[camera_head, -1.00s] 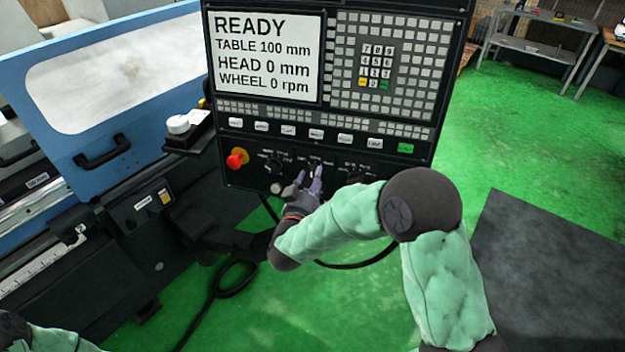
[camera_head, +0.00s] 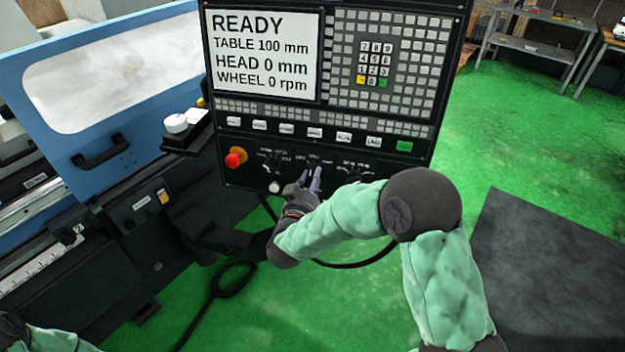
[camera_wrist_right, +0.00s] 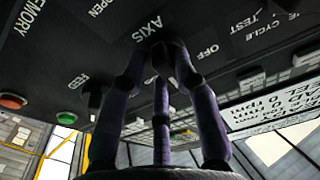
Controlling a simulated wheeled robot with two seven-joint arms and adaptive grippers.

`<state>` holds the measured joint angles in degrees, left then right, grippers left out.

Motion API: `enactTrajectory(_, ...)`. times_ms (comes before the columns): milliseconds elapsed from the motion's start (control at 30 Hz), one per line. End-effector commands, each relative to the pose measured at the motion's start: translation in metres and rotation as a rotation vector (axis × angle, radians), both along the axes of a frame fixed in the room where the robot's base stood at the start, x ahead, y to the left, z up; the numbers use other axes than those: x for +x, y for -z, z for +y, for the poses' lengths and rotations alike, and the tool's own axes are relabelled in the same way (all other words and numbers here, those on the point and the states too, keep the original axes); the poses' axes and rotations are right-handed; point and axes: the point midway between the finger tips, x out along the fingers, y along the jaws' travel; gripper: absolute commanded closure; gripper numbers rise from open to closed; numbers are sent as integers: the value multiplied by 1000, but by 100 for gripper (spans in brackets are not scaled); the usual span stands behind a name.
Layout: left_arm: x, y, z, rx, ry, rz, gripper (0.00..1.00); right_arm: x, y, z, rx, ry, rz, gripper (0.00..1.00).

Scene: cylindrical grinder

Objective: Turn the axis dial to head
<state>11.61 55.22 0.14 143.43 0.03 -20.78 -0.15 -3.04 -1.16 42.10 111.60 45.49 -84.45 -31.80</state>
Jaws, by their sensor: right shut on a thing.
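The axis dial (camera_wrist_right: 160,46) is a small dark knob under the white AXIS label in the right wrist view, mostly hidden by my fingers. My right gripper (camera_wrist_right: 161,60) is shut on it, with the purple-grey fingers converging around the knob. In the head view my right gripper (camera_head: 313,174) reaches the lower middle of the black control panel (camera_head: 240,175). The dial's pointer and its position marks are hidden or too small to read. The screen (camera_head: 265,55) reads READY, TABLE 100 mm, HEAD 0 mm, WHEEL 0 rpm. My left gripper is out of view.
A red emergency button (camera_head: 235,158) is on the panel's lower left. Other dark dials sit on both sides of the gripped one. A row of white buttons and a green button (camera_head: 404,146) runs above. The blue grinder door (camera_head: 100,115) stands at left.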

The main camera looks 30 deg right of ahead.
Motion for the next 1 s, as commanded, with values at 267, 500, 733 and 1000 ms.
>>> enactTrajectory(267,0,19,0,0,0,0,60,4,-10,0,120,29,-161,100)
enactTrajectory(500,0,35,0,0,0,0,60,4,-11,0,256,65,-299,100)
enactTrajectory(733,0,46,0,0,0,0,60,3,-11,0,364,94,-406,100)
enactTrajectory(1000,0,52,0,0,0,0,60,3,-11,0,438,114,-478,100)
